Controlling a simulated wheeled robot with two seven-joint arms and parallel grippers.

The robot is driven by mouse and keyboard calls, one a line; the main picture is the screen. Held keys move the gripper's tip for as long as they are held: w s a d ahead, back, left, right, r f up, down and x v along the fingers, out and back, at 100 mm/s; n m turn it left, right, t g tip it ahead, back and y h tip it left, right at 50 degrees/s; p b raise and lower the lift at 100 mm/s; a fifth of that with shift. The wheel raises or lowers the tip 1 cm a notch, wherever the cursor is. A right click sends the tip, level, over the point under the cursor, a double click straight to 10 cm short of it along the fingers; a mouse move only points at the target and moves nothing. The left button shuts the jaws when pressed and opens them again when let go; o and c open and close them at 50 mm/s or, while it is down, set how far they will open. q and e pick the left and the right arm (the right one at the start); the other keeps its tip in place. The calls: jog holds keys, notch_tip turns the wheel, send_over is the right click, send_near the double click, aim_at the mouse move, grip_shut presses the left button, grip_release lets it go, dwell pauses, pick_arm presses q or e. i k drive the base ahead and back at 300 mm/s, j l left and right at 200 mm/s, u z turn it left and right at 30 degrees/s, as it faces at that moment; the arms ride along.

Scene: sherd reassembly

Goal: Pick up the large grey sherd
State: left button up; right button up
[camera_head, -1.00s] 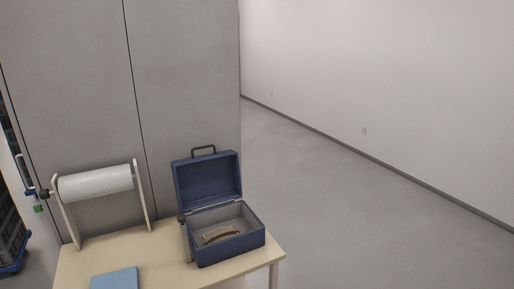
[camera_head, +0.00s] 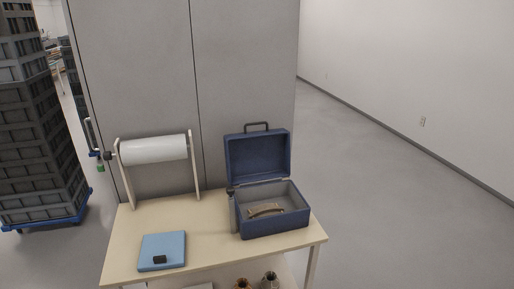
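I see no sherd that I can identify as the large grey one. A light wooden table (camera_head: 205,230) stands ahead of me. On its right side is an open blue toolbox (camera_head: 272,224) with its lid raised and a brown curved handle-like piece (camera_head: 265,210) inside. A blue pad (camera_head: 163,247) lies at the table's front left, with a small black object (camera_head: 159,259) on it. Neither of my grippers is in view.
A white roll on a wooden stand (camera_head: 156,150) is at the table's back left. Several stacked grey crates (camera_head: 38,130) stand on a blue dolly at the far left. Brown objects (camera_head: 270,280) show on a lower shelf. The floor to the right is clear.

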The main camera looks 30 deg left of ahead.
aim_at(265, 210)
jog(key=i+l+u, duration=0.2)
jog(key=u, duration=0.15)
jog(key=i+l+u, duration=0.75)
jog(key=k, duration=0.1)
